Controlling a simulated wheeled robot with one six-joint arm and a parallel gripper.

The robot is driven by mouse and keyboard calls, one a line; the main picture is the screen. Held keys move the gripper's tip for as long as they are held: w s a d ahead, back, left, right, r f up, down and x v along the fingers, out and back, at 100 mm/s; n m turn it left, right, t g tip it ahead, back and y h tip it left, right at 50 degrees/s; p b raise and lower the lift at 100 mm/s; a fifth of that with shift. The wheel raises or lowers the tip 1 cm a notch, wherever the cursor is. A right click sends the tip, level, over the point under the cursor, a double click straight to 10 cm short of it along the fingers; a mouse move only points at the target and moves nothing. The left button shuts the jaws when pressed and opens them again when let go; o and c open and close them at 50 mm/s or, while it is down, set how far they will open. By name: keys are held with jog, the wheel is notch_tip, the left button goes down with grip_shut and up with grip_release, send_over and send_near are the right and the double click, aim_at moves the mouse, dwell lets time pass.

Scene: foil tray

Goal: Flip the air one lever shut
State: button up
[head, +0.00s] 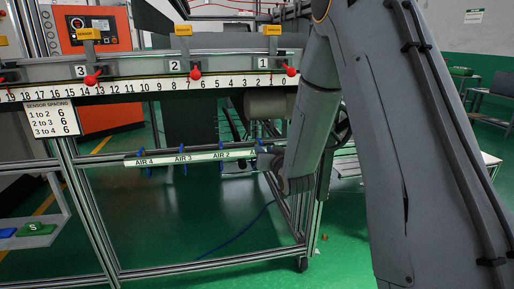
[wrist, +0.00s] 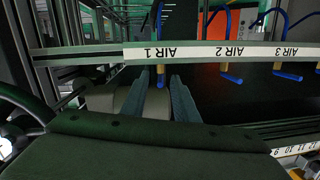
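The air one lever (wrist: 160,70) shows in the wrist view as a small blue and yellow piece below the AIR 1 label, which reads upside down. Its exact angle is hard to tell, but its handle does not stick out to the right as on the other valves. My gripper (wrist: 159,80) is open, with one grey finger on each side of this lever. I cannot tell whether either finger touches it. In the head view my gripper (head: 270,161) is at the right end of the labelled rail, and my arm and gripper hide most of the AIR 1 spot.
The air two lever (wrist: 231,78) and air three lever (wrist: 288,76) are to the right in the wrist view, handles pointing sideways. The white label strip (head: 190,157) runs along a metal rail. A numbered ruler (head: 140,87) with red knobs is above it.

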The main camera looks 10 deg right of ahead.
aim_at(258, 139)
jog(key=shift+t, duration=0.7)
jog(key=w, duration=0.6)
jog(key=w+a, duration=0.1)
jog(key=w, duration=0.2)
jog(key=shift+r, duration=0.4)
jog(key=shift+d, duration=0.1)
grip_shut()
